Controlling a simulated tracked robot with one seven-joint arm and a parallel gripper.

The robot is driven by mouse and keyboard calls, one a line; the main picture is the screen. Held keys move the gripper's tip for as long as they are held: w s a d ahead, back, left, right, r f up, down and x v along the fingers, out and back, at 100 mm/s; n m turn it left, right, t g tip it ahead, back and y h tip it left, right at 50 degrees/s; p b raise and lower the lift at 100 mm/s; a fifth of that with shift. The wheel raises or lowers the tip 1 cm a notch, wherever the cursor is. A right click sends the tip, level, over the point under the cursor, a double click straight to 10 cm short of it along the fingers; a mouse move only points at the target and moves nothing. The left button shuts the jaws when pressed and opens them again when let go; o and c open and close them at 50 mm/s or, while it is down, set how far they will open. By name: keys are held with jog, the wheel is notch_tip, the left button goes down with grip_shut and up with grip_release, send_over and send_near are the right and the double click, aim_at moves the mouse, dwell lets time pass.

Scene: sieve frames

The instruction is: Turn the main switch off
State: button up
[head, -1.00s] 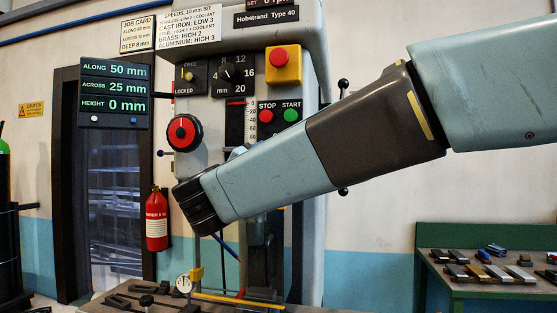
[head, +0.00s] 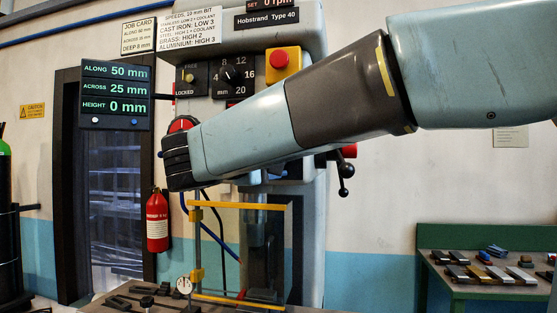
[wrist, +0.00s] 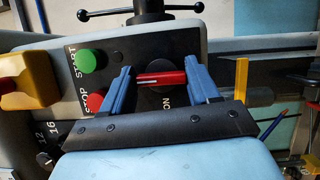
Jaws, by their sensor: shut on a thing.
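The word ON is beside the knob, and the bar lies level across the picture. My gripper (wrist: 160,75) has one blue finger at each end of the red bar and is shut on it. Any OFF mark is not readable. In the head view my arm hides the switch and my fingers.
A green START button (wrist: 88,60) and a red STOP button (wrist: 95,101) sit close beside my fingers. A yellow box with a red button (head: 284,63) is above my arm. A yellow-edged guard (head: 240,206) hangs below it. A black lever (head: 344,180) stands out at the right.

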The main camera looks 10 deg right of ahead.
jog(key=shift+f+m, duration=0.25)
jog(key=shift+m, duration=0.15)
jog(key=o, duration=1)
jog(key=shift+r, duration=0.1)
jog(key=shift+o, duration=0.2)
jog(key=v, duration=1.3)
jog(key=shift+s+a+r, duration=0.2)
jog(key=shift+s+r, duration=0.05)
jog(key=shift+s, duration=0.1)
